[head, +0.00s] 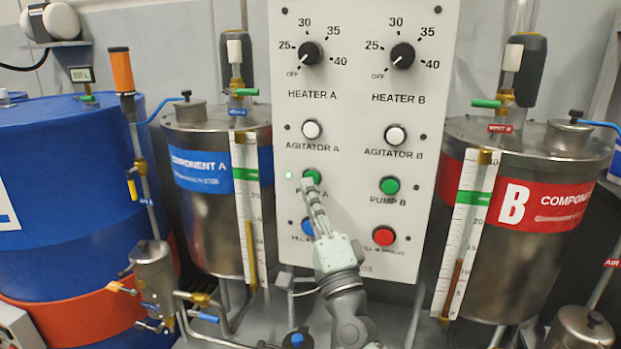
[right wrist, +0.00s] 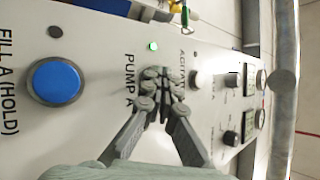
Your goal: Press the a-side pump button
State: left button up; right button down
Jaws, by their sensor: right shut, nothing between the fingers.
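The green PUMP A button (head: 313,175) is on the white control panel (head: 350,255), below AGITATOR A. My right gripper (head: 309,186) is shut and empty, with its fingertips over the button's lower left part. In the right wrist view the fingertips (right wrist: 162,82) are together beside the PUMP A label and hide the button. They look at or very close to it; I cannot tell how far it is pushed in. A small green light (head: 288,175) left of the button is lit, and it also glows in the right wrist view (right wrist: 153,46). My left gripper is out of view.
The blue FILL A button (head: 307,227) is just below, partly behind my right gripper. The white AGITATOR A button (head: 312,130) is above. Green PUMP B (head: 389,185) and a red button (head: 384,236) are to the right. Steel tanks (head: 205,215) (head: 490,265) flank the panel.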

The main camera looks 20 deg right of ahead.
jog(key=shift+s, duration=0.1)
jog(key=s+a+p, duration=0.1)
jog(key=s+a, duration=0.2)
jog(key=s, duration=0.2)
jog(key=shift+a, duration=0.25)
